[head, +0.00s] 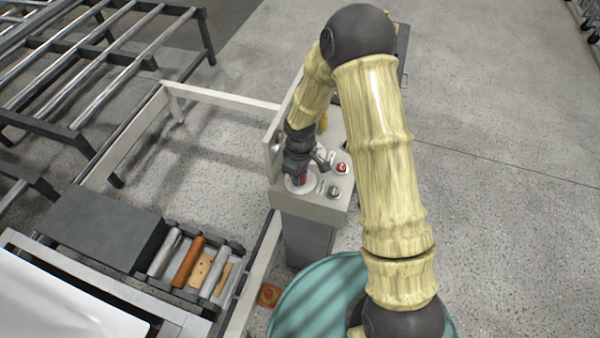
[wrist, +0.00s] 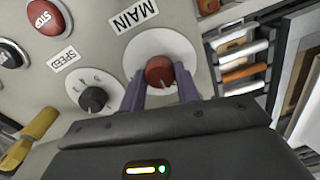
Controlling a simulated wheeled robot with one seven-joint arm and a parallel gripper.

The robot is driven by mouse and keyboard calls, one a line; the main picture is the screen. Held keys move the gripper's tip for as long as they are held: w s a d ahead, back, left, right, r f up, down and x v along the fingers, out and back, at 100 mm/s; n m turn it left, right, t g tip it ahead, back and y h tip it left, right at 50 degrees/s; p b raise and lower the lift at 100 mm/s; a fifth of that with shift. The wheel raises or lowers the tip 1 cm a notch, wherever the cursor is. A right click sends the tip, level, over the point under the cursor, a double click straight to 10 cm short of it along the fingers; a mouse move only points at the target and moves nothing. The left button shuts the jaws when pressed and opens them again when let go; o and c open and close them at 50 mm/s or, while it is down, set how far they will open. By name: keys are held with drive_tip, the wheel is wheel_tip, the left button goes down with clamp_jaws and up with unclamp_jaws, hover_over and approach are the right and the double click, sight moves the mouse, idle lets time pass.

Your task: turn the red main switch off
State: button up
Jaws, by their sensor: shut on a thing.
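The red main switch (wrist: 160,72) is a knob on a round white plate (wrist: 140,48) under a MAIN label, in the wrist view. My gripper (wrist: 162,88) has its two purple fingers on either side of the knob and is shut on it. I cannot read which position the knob points to.
A red STOP button (wrist: 46,17), a black SPEED knob (wrist: 93,98) and a yellow handle (wrist: 38,125) share the panel.

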drive_tip(key=shift+w+a+r, duration=0.15)
drive_tip(key=o, duration=1)
wheel_tip(320, 180, up, 17)
drive_tip(key=shift+r+b, duration=0.15)
drive_tip(key=shift+b, duration=1)
